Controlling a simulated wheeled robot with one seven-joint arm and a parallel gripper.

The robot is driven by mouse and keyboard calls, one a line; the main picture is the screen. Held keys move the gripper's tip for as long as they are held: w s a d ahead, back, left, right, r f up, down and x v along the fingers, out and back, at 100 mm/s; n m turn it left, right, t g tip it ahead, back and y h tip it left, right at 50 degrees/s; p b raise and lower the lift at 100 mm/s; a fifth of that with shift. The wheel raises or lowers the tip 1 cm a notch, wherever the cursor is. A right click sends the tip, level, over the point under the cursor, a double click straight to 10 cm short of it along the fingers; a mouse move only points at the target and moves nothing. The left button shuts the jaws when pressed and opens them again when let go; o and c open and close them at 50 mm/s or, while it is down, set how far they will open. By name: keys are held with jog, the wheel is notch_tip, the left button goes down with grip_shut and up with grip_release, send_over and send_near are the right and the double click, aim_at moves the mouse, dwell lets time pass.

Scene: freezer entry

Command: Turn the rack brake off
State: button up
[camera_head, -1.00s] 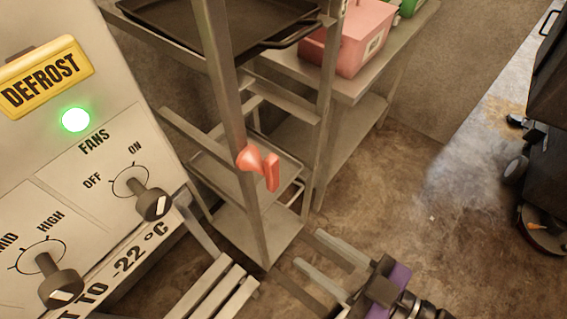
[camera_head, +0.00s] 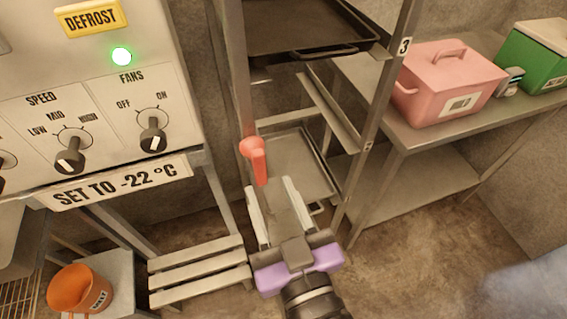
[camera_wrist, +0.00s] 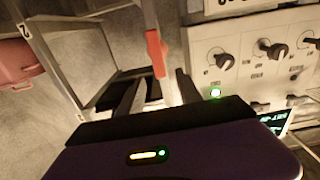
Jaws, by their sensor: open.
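The rack brake is a red lever (camera_head: 256,160) on the near left upright of the metal rack (camera_head: 232,75). Its round hub is at the top and its handle hangs downward in the head view. My gripper (camera_head: 270,184) is open, with its two pale fingers just below the lever and the handle's lower end near the left finger. I cannot tell whether they touch. In the wrist view the red lever (camera_wrist: 156,52) shows just beyond the open fingers, with nothing held between them.
The control panel (camera_head: 100,100) with knobs and a green light stands to the left. A slatted step (camera_head: 198,272) and an orange bucket (camera_head: 80,290) are below it. A pink box (camera_head: 450,85) and green box (camera_head: 540,55) sit on a steel table at right.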

aim_at(260, 165)
jog(key=shift+p+x, duration=1.05)
jog(key=shift+x, duration=2.85)
jog(key=shift+d+f, duration=0.1)
jog(key=shift+f, duration=0.05)
jog(key=shift+c, duration=0.4)
grip_shut()
